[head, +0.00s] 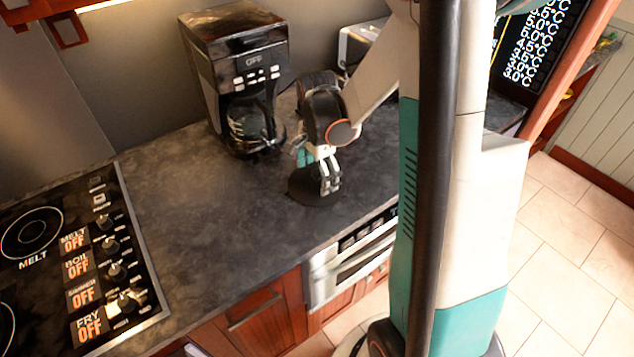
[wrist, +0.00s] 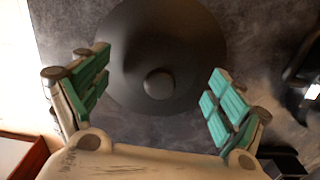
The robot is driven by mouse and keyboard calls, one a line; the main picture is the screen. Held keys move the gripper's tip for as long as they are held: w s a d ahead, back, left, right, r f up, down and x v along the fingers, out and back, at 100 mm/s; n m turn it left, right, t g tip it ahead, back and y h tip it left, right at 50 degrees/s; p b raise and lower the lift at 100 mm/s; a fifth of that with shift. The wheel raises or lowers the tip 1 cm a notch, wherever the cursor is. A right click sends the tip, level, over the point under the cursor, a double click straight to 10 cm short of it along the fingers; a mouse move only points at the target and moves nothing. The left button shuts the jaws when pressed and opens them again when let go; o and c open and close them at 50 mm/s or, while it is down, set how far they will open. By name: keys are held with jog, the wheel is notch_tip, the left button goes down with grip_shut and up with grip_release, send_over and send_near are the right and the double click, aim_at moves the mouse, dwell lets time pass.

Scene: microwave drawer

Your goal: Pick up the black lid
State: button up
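The black lid (head: 312,187) is a round, shallow dome lying on the grey countertop, below my gripper (head: 327,187) in the head view. In the wrist view the lid (wrist: 160,40) fills the upper middle, with its round knob (wrist: 159,84) facing the camera. My gripper (wrist: 155,90) is open and empty, its teal-padded fingers spread to the left and right of the knob. In the head view my gripper hides part of the lid. I cannot tell how high the fingertips are above it.
A black coffee maker (head: 240,80) stands behind and left of the lid. A stovetop with knobs (head: 75,255) is at the left. A toaster (head: 357,45) is partly hidden behind my arm. The counter (head: 205,220) left of the lid is clear; its front edge is close by.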

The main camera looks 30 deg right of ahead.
jog(key=c, duration=0.9)
jog(key=shift+s, duration=0.2)
jog(key=c, duration=0.4)
jog(key=shift+a, duration=0.1)
